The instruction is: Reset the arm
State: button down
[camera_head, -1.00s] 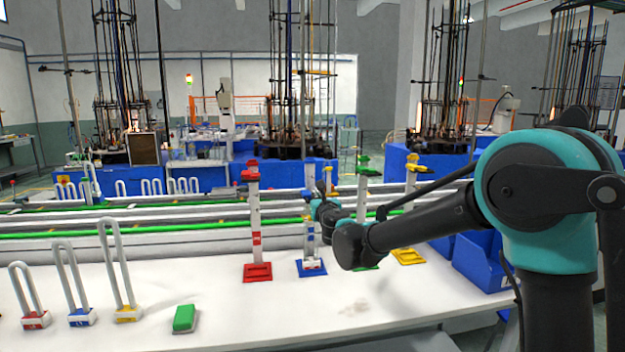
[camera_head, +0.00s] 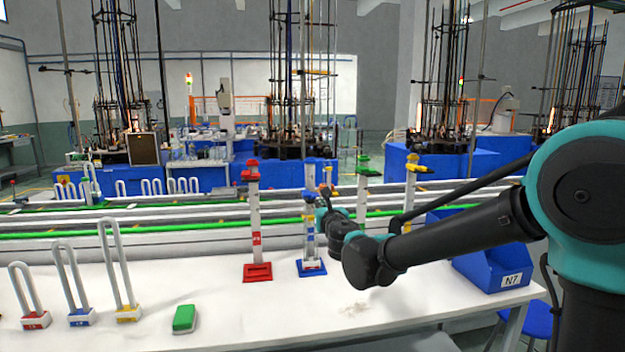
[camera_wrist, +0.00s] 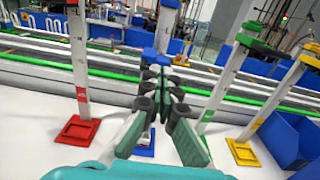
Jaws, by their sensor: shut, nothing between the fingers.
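My arm (camera_head: 450,232) reaches in from the right over the white table. My gripper (camera_head: 325,200) is shut and empty, above the table by the blue post. In the wrist view its fingers (camera_wrist: 160,78) point away, in front of the blue-based post (camera_wrist: 165,30), hiding much of it. In the head view the blue-based post (camera_head: 311,267) stands upright beside the red-based post (camera_head: 257,271). The green-topped post (camera_head: 363,180) and the yellow-topped post (camera_head: 410,180) are partly hidden by my arm. Their bases show in the wrist view, the yellow base clearly (camera_wrist: 242,152).
White loops on red (camera_head: 36,320), blue (camera_head: 81,316) and yellow (camera_head: 128,313) bases stand at left. A green eraser-like block (camera_head: 184,319) lies near the front edge. A blue bin (camera_head: 490,268) labelled N7 is at right. The front middle table is clear.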

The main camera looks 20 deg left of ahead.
jog(key=shift+d, duration=0.1)
jog(key=d+f+m+g+h, duration=0.1)
jog(key=d+f+m+h, duration=0.25)
jog(key=d+m, duration=0.6)
jog(key=w+d+f+m+h, duration=0.1)
jog(key=d+f+m+h, duration=0.3)
jog(key=d, duration=1)
jog(key=d+f+m+g+h, duration=0.1)
jog(key=d+f+m+h, duration=0.25)
jog(key=d+m, duration=0.6)
jog(key=s+d+f+m+g+h, duration=0.1)
jog(key=s+d+f+m+g, duration=0.1)
jog(key=s+d+f+m, duration=0.4)
jog(key=s+d+f+m+g, duration=0.1)
jog(key=s+d+f+g, duration=0.15)
jog(key=d, duration=0.55)
jog(key=s+d+f+m+g+y, duration=0.1)
jog(key=s+f+m+g, duration=0.1)
jog(key=s+f+m, duration=0.3)
jog(key=s+d+f+m+g+y, duration=0.1)
jog(key=s+f+m, duration=0.5)
jog(key=s, duration=0.7)
jog(key=shift+d+f+m+g+y, duration=0.2)
jog(key=shift+f+m+g+y, duration=0.15)
jog(key=shift+m+g, duration=0.4)
jog(key=shift+w+r, duration=0.1)
